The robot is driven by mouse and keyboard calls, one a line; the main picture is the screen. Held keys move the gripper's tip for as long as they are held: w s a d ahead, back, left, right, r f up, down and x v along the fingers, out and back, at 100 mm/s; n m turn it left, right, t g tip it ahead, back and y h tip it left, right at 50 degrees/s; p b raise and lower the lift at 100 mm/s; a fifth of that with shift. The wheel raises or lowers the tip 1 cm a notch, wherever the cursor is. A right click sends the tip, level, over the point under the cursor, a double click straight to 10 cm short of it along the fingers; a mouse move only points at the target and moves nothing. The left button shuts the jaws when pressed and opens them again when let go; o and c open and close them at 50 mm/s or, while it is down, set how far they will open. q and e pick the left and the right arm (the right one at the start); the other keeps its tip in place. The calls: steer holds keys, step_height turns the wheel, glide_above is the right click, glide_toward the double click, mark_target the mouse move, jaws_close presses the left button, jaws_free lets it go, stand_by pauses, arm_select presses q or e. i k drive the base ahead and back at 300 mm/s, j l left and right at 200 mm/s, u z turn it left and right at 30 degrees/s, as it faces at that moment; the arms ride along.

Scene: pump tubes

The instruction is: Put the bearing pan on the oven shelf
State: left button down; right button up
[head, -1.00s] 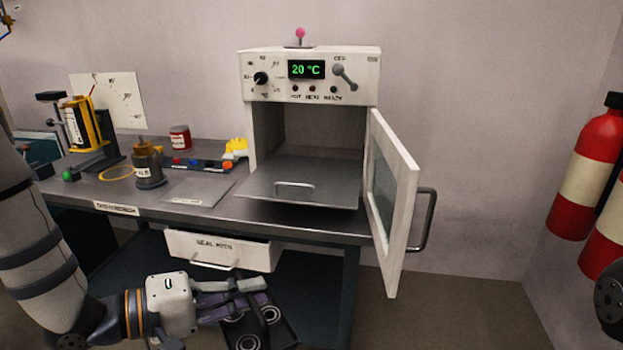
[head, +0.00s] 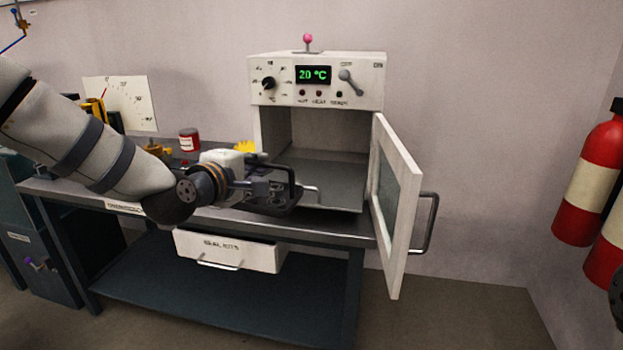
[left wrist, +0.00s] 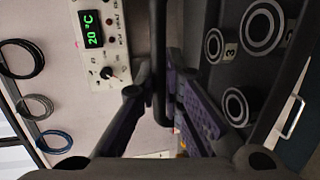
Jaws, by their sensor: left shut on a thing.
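My left gripper (head: 276,188) is shut on the handle of the dark bearing pan (head: 287,208) in front of the oven. The pan looks roughly level and carries several ring-shaped bearings. In the left wrist view the dark handle (left wrist: 160,95) runs between the fingers, and the pan (left wrist: 212,82) lies at the right with its bearings. The white oven (head: 260,97) stands open, its door (head: 397,205) swung to the right. The grey oven shelf (head: 335,196) extends out at the front; the pan and gripper cover its left front part. My right gripper is not in view.
The bench (head: 215,216) holds a red can (head: 189,138) and other items behind my left arm. A drawer (head: 232,252) below is slightly open. Fire extinguishers (head: 588,180) hang at the right. The oven interior looks empty.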

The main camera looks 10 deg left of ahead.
mark_target(321, 182)
steer(key=i+l, duration=0.1)
steer(key=i, duration=0.9)
steer(key=l+z, duration=0.05)
